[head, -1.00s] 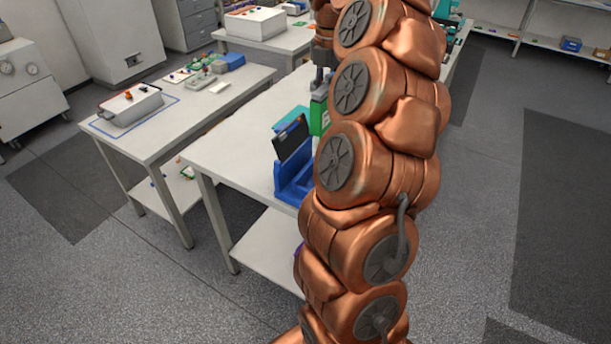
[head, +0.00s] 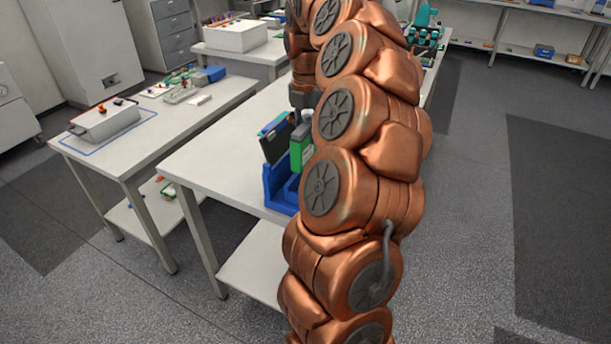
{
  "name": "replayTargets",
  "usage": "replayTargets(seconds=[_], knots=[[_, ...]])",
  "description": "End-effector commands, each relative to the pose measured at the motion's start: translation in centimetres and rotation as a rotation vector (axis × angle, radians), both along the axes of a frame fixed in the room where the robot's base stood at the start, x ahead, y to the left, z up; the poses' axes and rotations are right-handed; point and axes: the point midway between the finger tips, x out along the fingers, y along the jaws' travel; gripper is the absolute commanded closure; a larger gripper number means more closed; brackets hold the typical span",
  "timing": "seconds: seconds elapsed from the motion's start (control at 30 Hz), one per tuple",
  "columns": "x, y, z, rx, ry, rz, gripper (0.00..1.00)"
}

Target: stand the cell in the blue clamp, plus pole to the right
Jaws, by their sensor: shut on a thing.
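The blue clamp (head: 274,192) stands on the near end of the middle bench, with a dark upright plate (head: 274,146) at its back left. The green cell (head: 298,152) is upright, just right of the dark plate and over the clamp's right part. My gripper (head: 301,118) is shut on the cell from above. My arm hides the right side of the clamp and part of the cell. I cannot tell whether the cell's base touches the clamp, nor which way its plus pole faces.
The middle bench (head: 215,165) is clear left of the clamp. The left bench holds a white box instrument (head: 107,121), small parts and a blue box (head: 209,75). A white box (head: 236,36) stands on the bench behind. Open floor lies to the right.

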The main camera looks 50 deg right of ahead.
Motion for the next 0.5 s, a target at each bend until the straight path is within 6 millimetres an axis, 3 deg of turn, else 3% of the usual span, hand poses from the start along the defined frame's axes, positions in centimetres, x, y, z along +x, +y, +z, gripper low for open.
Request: replayTargets(seconds=[0.5], knots=[[0.1,0.1,-5.4,-0.001,0.001,0.003,1.0]])
